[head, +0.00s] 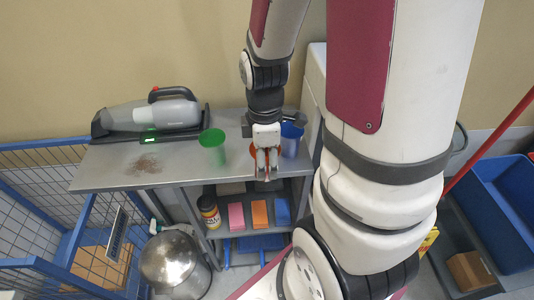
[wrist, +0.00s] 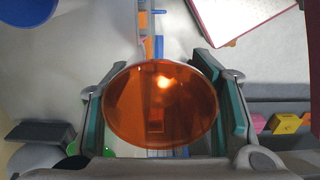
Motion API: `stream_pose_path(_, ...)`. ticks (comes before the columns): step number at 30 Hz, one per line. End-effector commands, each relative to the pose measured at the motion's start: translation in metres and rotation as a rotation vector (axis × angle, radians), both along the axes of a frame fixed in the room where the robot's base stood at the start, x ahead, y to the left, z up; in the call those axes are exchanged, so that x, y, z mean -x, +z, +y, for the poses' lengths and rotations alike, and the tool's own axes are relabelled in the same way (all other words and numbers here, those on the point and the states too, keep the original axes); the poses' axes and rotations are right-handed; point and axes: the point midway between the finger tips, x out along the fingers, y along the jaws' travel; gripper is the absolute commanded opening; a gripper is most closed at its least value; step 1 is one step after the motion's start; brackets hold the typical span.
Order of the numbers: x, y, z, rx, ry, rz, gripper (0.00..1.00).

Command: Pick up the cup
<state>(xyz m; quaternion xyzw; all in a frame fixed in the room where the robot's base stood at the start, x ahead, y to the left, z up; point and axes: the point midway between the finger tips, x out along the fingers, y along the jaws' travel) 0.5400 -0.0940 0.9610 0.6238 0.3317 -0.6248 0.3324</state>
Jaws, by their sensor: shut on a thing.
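An orange see-through cup (wrist: 160,105) fills the space between the two teal-padded fingers of my gripper (wrist: 165,108) in the wrist view, with its round rim facing the camera. The fingers are shut on it. In the head view my gripper (head: 267,165) points down over the right part of the grey table top, and the orange cup (head: 255,154) shows only in part behind the fingers. Whether the cup's base touches the table cannot be told.
A green cup (head: 213,142) stands left of my gripper and a blue cup (head: 291,135) close on its right. A handheld vacuum (head: 150,112) lies at the table's back left, near a brown spill (head: 143,164). Sponges and a bottle (head: 209,211) sit on the shelf below.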

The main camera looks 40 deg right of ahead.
Motion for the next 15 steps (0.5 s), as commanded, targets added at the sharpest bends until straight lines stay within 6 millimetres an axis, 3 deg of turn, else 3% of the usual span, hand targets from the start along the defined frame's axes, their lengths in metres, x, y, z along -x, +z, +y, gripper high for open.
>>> stream_pose_path(15, 0.024, 0.004, 0.007, -0.002, 0.000, 0.003, 0.27)
